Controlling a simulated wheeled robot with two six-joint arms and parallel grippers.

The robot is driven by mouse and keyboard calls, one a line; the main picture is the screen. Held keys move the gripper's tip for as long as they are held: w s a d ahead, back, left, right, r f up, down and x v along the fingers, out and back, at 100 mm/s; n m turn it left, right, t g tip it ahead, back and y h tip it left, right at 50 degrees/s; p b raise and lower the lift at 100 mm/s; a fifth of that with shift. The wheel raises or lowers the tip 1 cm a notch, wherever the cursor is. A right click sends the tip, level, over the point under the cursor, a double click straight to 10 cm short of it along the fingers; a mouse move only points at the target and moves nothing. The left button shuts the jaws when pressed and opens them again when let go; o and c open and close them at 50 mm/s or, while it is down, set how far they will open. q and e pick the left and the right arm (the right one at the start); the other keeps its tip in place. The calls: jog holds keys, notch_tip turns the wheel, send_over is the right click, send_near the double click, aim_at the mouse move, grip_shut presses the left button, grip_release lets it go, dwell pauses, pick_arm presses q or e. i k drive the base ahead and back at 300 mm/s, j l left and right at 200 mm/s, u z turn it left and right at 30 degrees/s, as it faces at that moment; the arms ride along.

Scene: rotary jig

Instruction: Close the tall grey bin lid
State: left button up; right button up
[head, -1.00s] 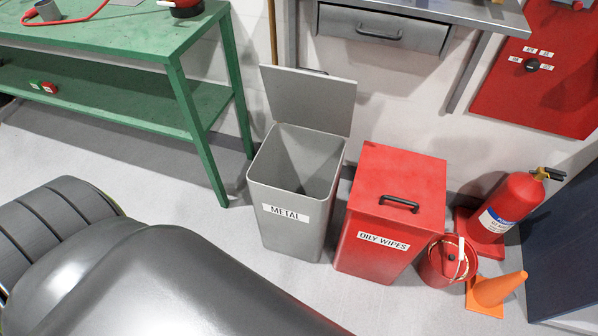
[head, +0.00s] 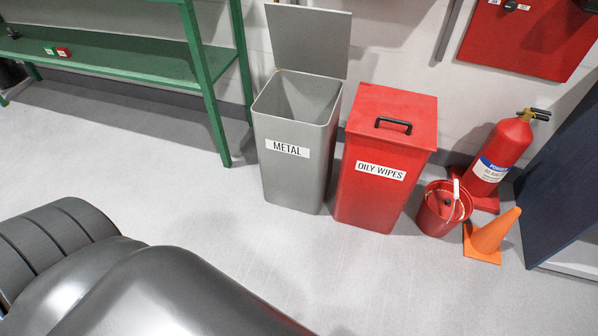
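The tall grey bin (head: 287,172) with a "METAL" label stands on the floor in the middle of the head view. Its lid (head: 308,40) is open, standing upright behind the bin's mouth near the wall. The bin's inside looks empty as far as I can see into it. Neither gripper is in view; a large grey part of my own body fills the lower left, well in front of the bin.
A red "OILY WIPES" bin (head: 385,160) with a shut lid stands close on the right. Beyond it are a red bucket (head: 440,210), an orange cone (head: 490,238) and a fire extinguisher (head: 500,150). A green bench (head: 120,58) stands left. The floor in front is clear.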

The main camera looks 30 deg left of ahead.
aim_at(315, 40)
jog(key=i+l, duration=0.1)
jog(key=i, duration=0.2)
jog(key=i+l+u, duration=0.15)
jog(key=i+u, duration=0.2)
jog(key=i+l+u, duration=0.2)
jog(key=i+u, duration=0.15)
